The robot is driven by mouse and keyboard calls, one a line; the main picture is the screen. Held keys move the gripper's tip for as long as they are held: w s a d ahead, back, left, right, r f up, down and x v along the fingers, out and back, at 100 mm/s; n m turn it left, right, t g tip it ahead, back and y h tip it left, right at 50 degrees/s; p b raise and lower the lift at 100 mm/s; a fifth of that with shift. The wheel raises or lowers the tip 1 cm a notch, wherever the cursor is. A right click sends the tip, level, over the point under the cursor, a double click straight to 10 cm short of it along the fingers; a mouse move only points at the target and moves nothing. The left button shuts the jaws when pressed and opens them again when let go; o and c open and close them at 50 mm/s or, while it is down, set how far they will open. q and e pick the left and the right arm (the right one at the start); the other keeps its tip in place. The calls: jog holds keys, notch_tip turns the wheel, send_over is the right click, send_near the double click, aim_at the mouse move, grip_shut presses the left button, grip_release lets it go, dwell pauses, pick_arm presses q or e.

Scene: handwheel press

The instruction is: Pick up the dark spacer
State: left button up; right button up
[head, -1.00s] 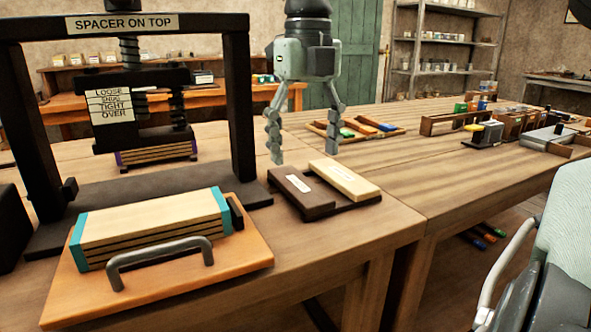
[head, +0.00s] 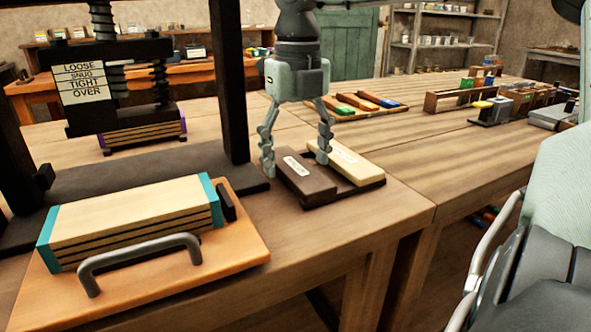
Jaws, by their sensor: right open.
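The dark spacer (head: 305,178) is a dark brown block with a white label. It lies on a low dark tray (head: 345,193) on the bench, beside a light spacer (head: 357,168). My right gripper (head: 295,168) points down over the tray, open and empty. One finger is at the left of the dark spacer's far end. The other is at its right side, near the gap to the light spacer. I cannot tell whether either finger touches the spacer. My left gripper is not in view.
The press frame (head: 228,90) stands close on the left of my right gripper. In front of it, a banded board stack (head: 135,215) lies on an orange board with a grey handle (head: 140,262). Behind are colored blocks in a tray (head: 355,105). The bench right of the spacers is clear.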

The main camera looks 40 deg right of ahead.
jog(key=shift+f, duration=0.2)
jog(key=shift+c, duration=0.3)
jog(key=c, duration=1.2)
jog(key=shift+c, duration=0.2)
jog(key=shift+r, duration=0.2)
